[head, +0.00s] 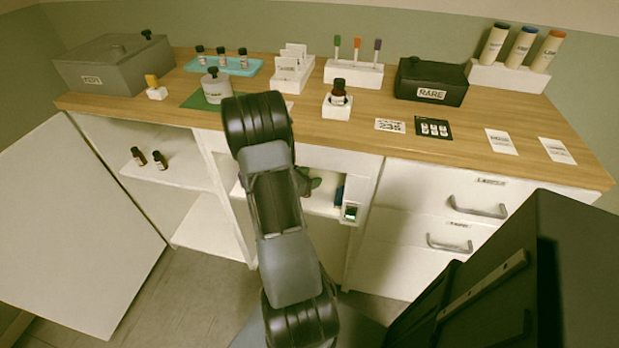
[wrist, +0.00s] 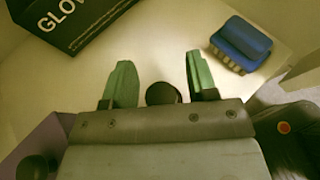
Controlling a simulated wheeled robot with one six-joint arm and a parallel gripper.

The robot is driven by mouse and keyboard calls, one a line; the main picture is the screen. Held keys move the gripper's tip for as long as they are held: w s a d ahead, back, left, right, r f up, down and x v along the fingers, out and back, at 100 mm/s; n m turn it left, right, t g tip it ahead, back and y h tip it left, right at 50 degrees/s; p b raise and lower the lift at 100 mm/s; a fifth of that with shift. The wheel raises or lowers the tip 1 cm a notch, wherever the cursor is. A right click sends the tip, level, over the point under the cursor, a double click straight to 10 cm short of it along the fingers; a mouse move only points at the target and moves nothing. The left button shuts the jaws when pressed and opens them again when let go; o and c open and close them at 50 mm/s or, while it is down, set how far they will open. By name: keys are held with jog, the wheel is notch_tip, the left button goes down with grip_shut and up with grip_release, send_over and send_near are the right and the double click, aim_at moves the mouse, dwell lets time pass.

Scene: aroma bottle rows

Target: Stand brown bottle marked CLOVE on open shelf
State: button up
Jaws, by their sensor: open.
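My gripper (head: 311,182) reaches into the open middle bay under the counter. In the wrist view its two green fingers (wrist: 158,64) are spread. A dark round top (wrist: 163,94), perhaps a bottle cap, shows between them near the finger bases; its label is hidden and the fingers stand apart from it. Two small dark bottles, one on the left (head: 138,156) and one on the right (head: 160,160), stand on the open shelf (head: 190,176) of the left cabinet. A brown bottle (head: 338,95) stands in a white block on the counter. I cannot read CLOVE on any bottle.
A dark box lettered GLO (wrist: 75,22) and a blue brush-like object (wrist: 240,45) flank my fingers. The cabinet door (head: 75,230) hangs open at left. Several capped vials stand on a teal tray (head: 252,70). Drawers (head: 440,215) are closed at right.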

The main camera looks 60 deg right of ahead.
jog(key=shift+r, duration=0.1)
jog(key=shift+r, duration=0.2)
jog(key=w+a+p, duration=0.1)
jog(key=w+a, duration=0.3)
jog(key=a, duration=0.8)
jog(key=a+r+m+t+y, duration=0.3)
jog(key=a+r+m+y, duration=0.3)
jog(key=a, duration=0.7)
jog(key=a+r+m+t+y, duration=0.4)
jog(key=a+r+m+y, duration=0.2)
jog(key=a, duration=0.7)
notch_tip(320, 180, up, 4)
jog(key=shift+s+a+r+m+y, duration=0.25)
jog(key=shift+m+y, duration=0.15)
jog(key=shift+m, duration=0.8)
